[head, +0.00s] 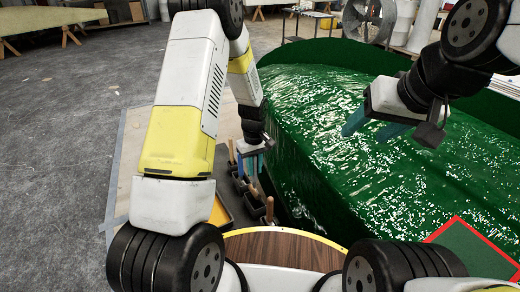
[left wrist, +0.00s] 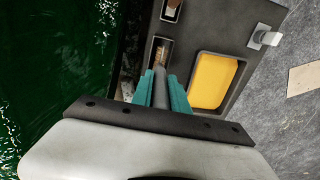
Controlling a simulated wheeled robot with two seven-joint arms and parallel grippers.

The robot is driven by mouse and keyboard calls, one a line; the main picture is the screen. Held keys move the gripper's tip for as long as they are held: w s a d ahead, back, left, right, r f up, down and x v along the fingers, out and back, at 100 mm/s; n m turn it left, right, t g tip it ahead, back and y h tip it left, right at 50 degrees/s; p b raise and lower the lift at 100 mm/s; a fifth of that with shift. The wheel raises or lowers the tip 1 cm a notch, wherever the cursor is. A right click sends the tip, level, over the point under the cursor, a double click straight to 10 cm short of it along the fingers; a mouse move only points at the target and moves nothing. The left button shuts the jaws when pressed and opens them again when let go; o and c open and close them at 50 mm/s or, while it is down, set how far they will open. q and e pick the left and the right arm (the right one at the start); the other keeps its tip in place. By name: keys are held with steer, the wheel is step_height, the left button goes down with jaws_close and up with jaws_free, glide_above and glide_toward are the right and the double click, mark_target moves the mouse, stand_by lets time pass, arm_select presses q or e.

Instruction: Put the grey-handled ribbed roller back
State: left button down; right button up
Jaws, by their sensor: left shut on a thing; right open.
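My left gripper (head: 252,165) has its teal fingers pointing down over the dark tool holder (left wrist: 205,30). In the left wrist view, the fingers (left wrist: 160,95) are shut on the grey handle (left wrist: 160,86) of the roller. The roller's ribbed head is hidden, and I cannot tell whether any of it is inside a slot. The holder has slots, one just beyond the fingers with something brown in it (left wrist: 161,54), and a yellow tray (left wrist: 214,82). My right gripper (head: 378,128) is open and empty above the green mould.
The glossy green hull mould (head: 330,130) fills the middle and right, close beside the holder. Brown-handled tools (head: 269,208) stand upright near my left gripper. A red-edged green panel (head: 470,245) lies at the lower right.

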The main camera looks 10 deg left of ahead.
mark_target(255, 182)
arm_select(q)
steer(key=shift+f, duration=4.1)
steer(key=shift+f, duration=0.6)
steer(key=c, duration=1.2)
jaws_free()
